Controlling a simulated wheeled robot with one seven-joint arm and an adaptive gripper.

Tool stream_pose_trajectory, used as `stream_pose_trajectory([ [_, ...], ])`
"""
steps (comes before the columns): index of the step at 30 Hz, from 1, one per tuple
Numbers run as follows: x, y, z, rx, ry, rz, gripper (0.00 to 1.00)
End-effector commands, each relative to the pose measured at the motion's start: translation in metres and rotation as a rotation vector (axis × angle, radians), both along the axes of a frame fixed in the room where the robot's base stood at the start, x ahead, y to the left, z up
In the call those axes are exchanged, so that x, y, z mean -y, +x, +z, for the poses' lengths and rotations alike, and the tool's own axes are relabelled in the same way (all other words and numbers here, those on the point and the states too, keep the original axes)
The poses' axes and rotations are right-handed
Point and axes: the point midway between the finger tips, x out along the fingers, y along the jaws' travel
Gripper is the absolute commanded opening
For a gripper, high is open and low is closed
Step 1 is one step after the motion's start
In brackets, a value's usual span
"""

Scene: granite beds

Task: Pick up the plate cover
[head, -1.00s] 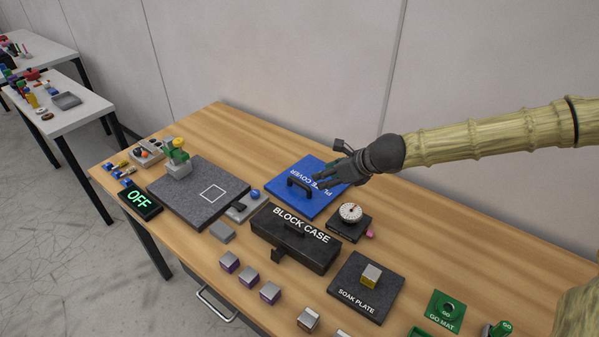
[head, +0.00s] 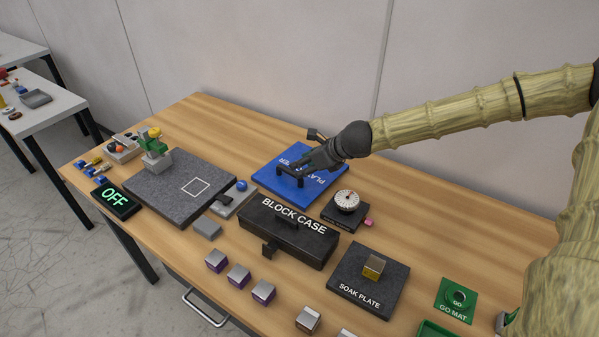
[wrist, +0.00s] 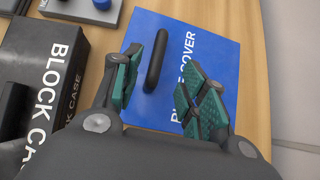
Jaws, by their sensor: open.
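The plate cover (head: 274,189) is a flat blue panel with white lettering, lying on the wooden table near its back edge. Its black handle (head: 289,173) stands up from it and partly hides behind my gripper (head: 306,164) in the head view. In the wrist view the plate cover (wrist: 203,38) fills the middle, and the handle (wrist: 156,62) lies between the green-padded fingers of my gripper (wrist: 155,88), closer to the left finger. The fingers are apart and I see no grip on the handle. Whether either finger touches it I cannot tell.
The black block case (head: 284,242) stands just in front of the plate cover. A dial gauge (head: 347,202) sits to its right. A granite plate (head: 180,185) lies left, and the soak plate (head: 345,283) front right. Bare wood is free behind and left of the cover.

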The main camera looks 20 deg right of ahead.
Motion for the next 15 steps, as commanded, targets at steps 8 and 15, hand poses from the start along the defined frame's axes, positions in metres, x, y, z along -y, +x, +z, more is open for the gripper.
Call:
stream_pose_trajectory([
  [8,-0.008,0.013,-0.017,-0.001,0.000,-0.002,0.43],
  [15,-0.011,0.020,-0.024,0.000,0.001,-0.004,0.43],
])
